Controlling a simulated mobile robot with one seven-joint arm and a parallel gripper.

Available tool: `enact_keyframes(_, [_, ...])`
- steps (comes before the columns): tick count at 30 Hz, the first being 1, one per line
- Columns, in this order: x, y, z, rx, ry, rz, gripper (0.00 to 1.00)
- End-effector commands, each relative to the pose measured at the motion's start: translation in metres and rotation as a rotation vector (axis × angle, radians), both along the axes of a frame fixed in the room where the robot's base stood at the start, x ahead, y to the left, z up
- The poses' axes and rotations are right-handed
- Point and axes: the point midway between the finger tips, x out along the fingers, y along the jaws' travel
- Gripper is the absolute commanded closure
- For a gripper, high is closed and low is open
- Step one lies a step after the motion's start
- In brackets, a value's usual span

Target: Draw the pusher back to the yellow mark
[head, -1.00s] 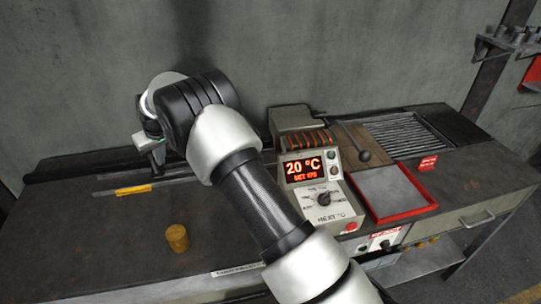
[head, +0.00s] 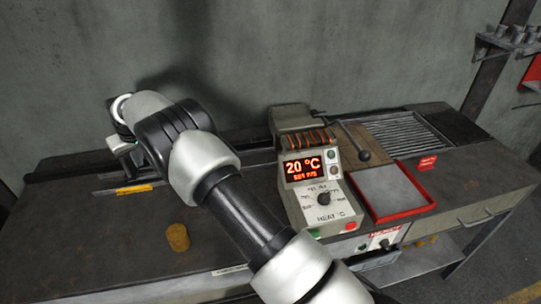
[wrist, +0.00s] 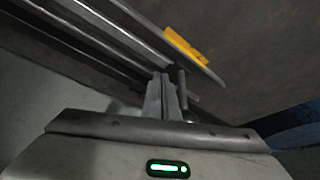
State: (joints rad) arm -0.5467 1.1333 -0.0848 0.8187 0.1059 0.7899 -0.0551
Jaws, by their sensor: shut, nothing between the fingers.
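The yellow mark (head: 134,189) is a short strip on the rail (head: 108,191) at the left of the bench. In the wrist view the mark (wrist: 186,46) lies on the edge of the long grey rail (wrist: 130,28). My gripper (wrist: 163,98) is shut and empty, with its fingertips low beside the rail, below the mark in the picture. A thin grey upright rod (wrist: 182,90) stands right beside the fingers; it may be the pusher's handle, and I cannot tell whether they touch. In the head view my arm hides the pusher and the fingertips.
The heater box (head: 312,180) reads 20 °C, right of my arm. A red-rimmed tray (head: 433,206) lies further right. The wall is close behind the bench. The left front of the bench is clear.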

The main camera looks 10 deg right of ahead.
Motion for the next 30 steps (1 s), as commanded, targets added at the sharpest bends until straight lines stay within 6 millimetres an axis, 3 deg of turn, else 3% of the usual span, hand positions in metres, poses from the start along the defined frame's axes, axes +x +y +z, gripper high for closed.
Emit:
enact_keyframes(11, [-0.001, -0.015, 0.004, 0.000, 0.001, 0.001, 1.00])
enact_keyframes(30, [-0.001, -0.015, 0.082, -0.001, 0.002, 0.001, 1.00])
